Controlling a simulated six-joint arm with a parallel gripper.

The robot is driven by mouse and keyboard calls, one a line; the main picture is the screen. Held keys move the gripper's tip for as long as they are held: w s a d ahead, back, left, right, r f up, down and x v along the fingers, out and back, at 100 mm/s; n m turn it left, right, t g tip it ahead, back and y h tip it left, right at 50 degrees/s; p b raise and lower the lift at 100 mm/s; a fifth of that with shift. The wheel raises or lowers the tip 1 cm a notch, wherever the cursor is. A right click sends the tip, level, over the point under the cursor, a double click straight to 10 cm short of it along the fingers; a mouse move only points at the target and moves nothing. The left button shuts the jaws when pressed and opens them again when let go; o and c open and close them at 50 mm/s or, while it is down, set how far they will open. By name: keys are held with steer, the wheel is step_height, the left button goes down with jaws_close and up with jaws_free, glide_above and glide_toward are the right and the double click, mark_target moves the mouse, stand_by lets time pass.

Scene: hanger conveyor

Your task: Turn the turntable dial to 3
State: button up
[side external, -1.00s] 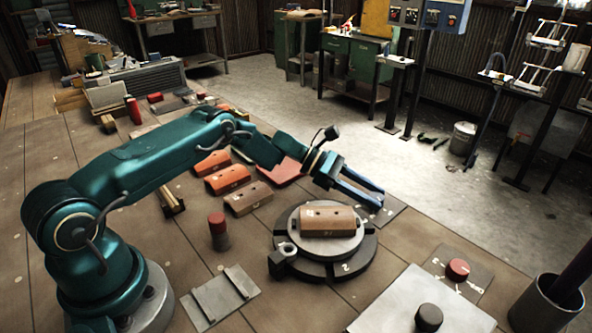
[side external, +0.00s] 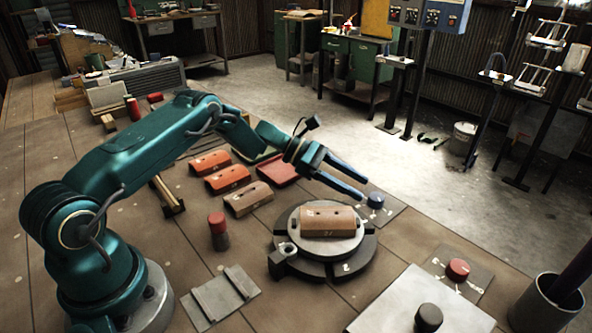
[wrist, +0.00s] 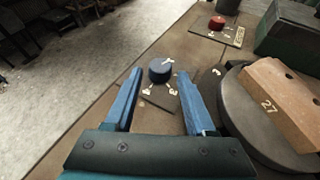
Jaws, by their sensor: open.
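A blue dial knob (side external: 375,200) sits on a dark square plate (side external: 387,213) behind and to the right of the round turntable (side external: 352,267). In the wrist view the knob (wrist: 160,71) shows a white mark on its far right edge and white numerals on the plate around it. I cannot read the numerals surely. My gripper (side external: 364,189) is open and empty. Its two blue fingers are above and just short of the knob, and in the wrist view the knob appears between the fingertips. The turntable carries an orange-brown block (side external: 327,221) marked 27.
Several coloured blocks (side external: 227,179) lie left of the turntable. A dark bin (side external: 546,306) stands at the right edge.

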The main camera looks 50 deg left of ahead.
steer(key=shift+s+a+r, duration=0.2)
steer(key=shift+s+a, duration=0.05)
steer(key=shift+a, duration=0.2)
